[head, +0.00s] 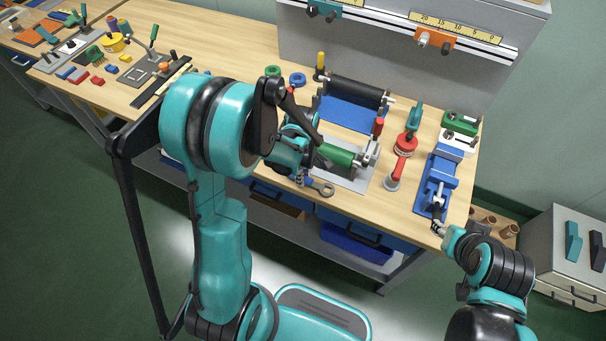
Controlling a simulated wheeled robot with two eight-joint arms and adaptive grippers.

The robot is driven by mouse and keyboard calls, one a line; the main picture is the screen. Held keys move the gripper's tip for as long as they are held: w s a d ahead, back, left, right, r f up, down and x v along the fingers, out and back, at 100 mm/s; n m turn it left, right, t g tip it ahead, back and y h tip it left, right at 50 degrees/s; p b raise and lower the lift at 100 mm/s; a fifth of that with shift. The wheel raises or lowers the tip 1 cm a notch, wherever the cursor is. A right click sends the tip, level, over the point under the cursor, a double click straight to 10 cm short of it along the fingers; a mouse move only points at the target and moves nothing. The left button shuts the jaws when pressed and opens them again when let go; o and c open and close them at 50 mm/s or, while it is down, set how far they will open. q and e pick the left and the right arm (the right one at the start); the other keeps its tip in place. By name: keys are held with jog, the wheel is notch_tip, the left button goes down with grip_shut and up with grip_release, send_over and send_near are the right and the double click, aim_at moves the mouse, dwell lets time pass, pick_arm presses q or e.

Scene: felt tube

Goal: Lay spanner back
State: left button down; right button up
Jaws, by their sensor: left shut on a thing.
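The spanner (323,188) shows its grey ringed end near the front edge of the workbench, just in front of the grey plate with the green roller (336,155). My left gripper (303,179) is at the spanner's left end and shut on it; my wrist hides most of the fingers and the rest of the handle. I cannot tell whether the spanner touches the bench. My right gripper (439,226) is low at the bench's right front corner, by the blue vise (436,185). Its fingers are too small to read.
On the workbench (225,55) a black roller on a blue base (352,105) stands behind the green roller. A red-handled tool (400,160) stands to its right. Tools and small blocks crowd the left end. A grey cabinet (570,250) is at the right.

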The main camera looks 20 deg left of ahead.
pick_arm(q)
jog(key=shift+f+b, duration=0.2)
jog(key=shift+b, duration=0.1)
dwell(0.4)
jog(key=c, duration=1.3)
grip_release()
jog(key=shift+o, duration=0.2)
notch_tip(320, 180, up, 12)
jog(key=shift+s, duration=0.1)
